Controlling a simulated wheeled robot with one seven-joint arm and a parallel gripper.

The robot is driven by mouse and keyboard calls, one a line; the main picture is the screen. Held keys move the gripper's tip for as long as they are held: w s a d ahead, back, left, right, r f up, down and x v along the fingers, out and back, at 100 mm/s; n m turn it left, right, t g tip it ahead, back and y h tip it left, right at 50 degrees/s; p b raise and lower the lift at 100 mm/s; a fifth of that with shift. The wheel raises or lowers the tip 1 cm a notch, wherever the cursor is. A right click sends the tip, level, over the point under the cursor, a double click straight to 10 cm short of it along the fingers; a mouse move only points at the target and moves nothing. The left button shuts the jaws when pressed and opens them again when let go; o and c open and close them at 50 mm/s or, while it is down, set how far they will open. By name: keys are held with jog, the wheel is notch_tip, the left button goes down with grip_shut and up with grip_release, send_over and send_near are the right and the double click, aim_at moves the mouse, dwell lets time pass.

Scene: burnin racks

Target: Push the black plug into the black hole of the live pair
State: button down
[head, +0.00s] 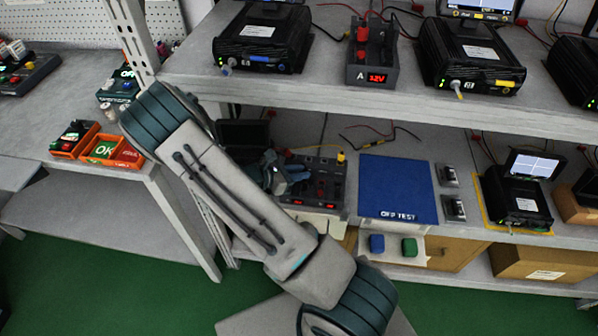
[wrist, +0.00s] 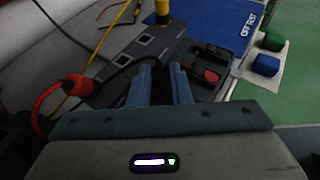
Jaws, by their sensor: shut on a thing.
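My gripper (head: 296,179) is over the dark socket panel (head: 325,170) on the lower shelf. In the wrist view its two blue fingers (wrist: 165,72) are shut on the black plug, which is mostly hidden between them; a black cable (wrist: 120,72) runs to them from the left. The panel (wrist: 110,50) lies just beyond the fingertips and has pale-framed square sockets (wrist: 142,38). A yellow plug (wrist: 162,8) stands at its far end. I cannot tell which pair is live, nor whether the plug touches a hole.
A red plug (wrist: 76,88) on a red cable is left of my fingers. A red switch (wrist: 212,76) is to the right. The blue mat (head: 396,187) lies right of the panel, with blue (head: 376,244) and green (head: 409,247) buttons in front. The upper shelf (head: 400,112) overhangs.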

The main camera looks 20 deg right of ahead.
jog(key=shift+f+b, duration=0.3)
jog(key=shift+f, duration=0.1)
dwell(0.3)
jog(key=c, duration=0.9)
grip_release()
jog(key=shift+o, duration=0.2)
jog(key=shift+r, duration=0.2)
notch_tip(320, 180, up, 5)
jog(key=p, duration=0.4)
jog(key=shift+r, duration=0.1)
